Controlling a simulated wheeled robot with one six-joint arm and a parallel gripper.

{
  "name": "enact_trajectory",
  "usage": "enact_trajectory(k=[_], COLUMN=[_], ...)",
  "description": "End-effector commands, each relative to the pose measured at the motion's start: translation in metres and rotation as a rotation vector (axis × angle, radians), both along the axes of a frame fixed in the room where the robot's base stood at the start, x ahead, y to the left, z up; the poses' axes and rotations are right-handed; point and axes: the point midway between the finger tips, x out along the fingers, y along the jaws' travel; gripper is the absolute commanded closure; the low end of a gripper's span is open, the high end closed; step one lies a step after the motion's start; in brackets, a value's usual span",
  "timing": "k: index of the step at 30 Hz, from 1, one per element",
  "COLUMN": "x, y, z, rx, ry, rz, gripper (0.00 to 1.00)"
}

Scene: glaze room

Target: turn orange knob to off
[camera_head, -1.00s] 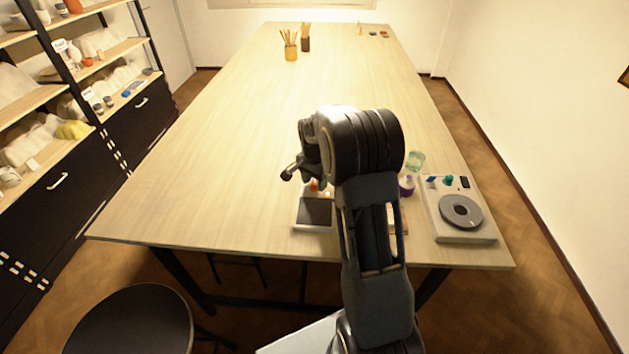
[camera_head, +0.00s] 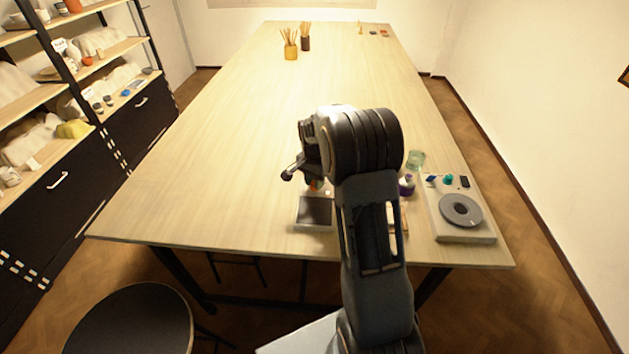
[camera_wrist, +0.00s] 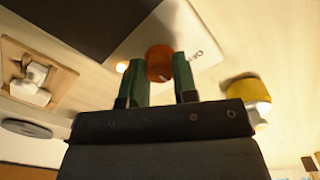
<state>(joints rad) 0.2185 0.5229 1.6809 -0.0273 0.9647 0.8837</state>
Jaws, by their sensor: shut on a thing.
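The orange knob (camera_wrist: 160,62) is in the upper middle of the wrist view, on the pale front part of a device with a dark square plate (camera_head: 315,211). My gripper (camera_wrist: 160,82) has its two green fingers on either side of the knob and is shut on it. A small pale mark shows on the knob's lower edge. In the head view my arm hides most of the knob.
A grey device with a round disc (camera_head: 461,210) stands at the table's right edge. A purple-and-white item (camera_head: 406,186) and a green glass (camera_head: 416,160) stand right of my arm. In the wrist view a yellow object (camera_wrist: 247,91) is to the right. The table's middle is clear.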

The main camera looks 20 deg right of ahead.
Motion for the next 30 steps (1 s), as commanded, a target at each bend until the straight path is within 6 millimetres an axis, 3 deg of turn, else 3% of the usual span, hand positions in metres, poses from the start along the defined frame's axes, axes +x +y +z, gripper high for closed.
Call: enact_trajectory(k=[11, 30], x=[0.0003, 0.0004], y=[0.0002, 0.0006], z=[-0.0004, 0.0004], rx=[0.000, 0.000], ry=[-0.001, -0.003], rz=[0.171, 0.756], gripper=[0.97, 0.97])
